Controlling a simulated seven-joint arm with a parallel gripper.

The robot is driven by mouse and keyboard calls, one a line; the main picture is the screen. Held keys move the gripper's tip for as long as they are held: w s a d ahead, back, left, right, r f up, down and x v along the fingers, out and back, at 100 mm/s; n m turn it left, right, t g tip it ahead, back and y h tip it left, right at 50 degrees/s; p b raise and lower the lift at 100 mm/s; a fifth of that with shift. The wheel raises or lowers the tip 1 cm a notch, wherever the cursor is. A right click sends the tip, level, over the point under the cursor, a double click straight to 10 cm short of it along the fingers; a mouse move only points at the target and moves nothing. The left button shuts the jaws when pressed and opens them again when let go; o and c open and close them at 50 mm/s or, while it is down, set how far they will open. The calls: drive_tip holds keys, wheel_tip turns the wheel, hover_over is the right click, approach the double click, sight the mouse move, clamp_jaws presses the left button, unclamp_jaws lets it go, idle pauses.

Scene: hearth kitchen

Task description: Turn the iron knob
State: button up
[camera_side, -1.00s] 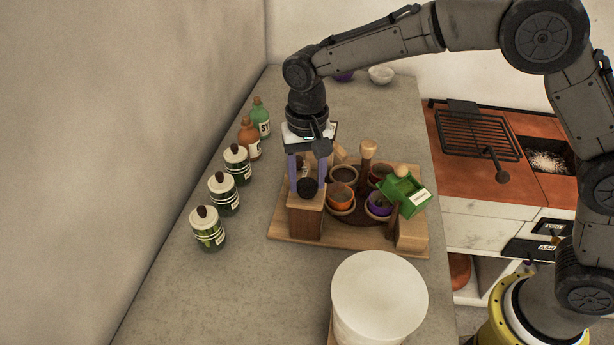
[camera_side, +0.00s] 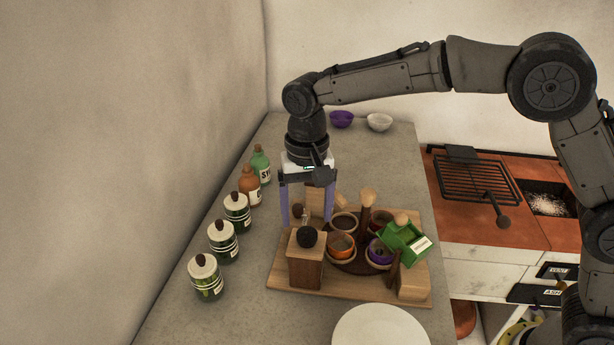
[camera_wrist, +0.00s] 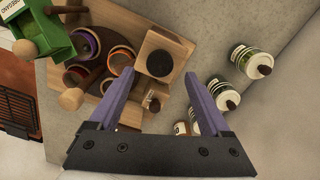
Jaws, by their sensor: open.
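The iron knob (camera_side: 307,236) is a round black knob on top of a wooden box (camera_side: 307,268) at the front left of a wooden board (camera_side: 350,287). In the wrist view the dark knob (camera_wrist: 159,63) shows from above on the pale box top. My gripper (camera_side: 306,219) points down, open and empty, with its purple fingers spread wider than the knob. The fingertips are a little above and behind the knob in the side view, apart from it. In the wrist view my gripper (camera_wrist: 158,78) has one finger to each side below the knob.
The board also holds small bowls such as an orange one (camera_side: 341,246), a wooden peg (camera_side: 367,205) and a tilted green box (camera_side: 402,243). Several jars and bottles (camera_side: 223,241) line the left. A white round object (camera_side: 380,328) is in front. Counter behind is mostly clear.

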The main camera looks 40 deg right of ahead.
sight(308, 231)
wheel_tip(308, 231, up, 10)
idle(0.3)
drive_tip(key=s+d+r+m+t, duration=0.1)
drive_tip(key=s+d+r+t, duration=0.15)
drive_tip(key=d+r, duration=0.4)
drive_tip(key=s+d+r, duration=0.3)
drive_tip(key=s+d, duration=0.6)
drive_tip(key=s, duration=0.2)
drive_tip(key=s+d+f+n+t, duration=0.3)
drive_tip(key=s+f+n, duration=0.3)
drive_tip(key=s+f, duration=0.6)
drive_tip(key=shift+s+d+f, duration=0.4)
drive_tip(key=shift+s+d, duration=0.05)
drive_tip(key=shift+s, duration=0.15)
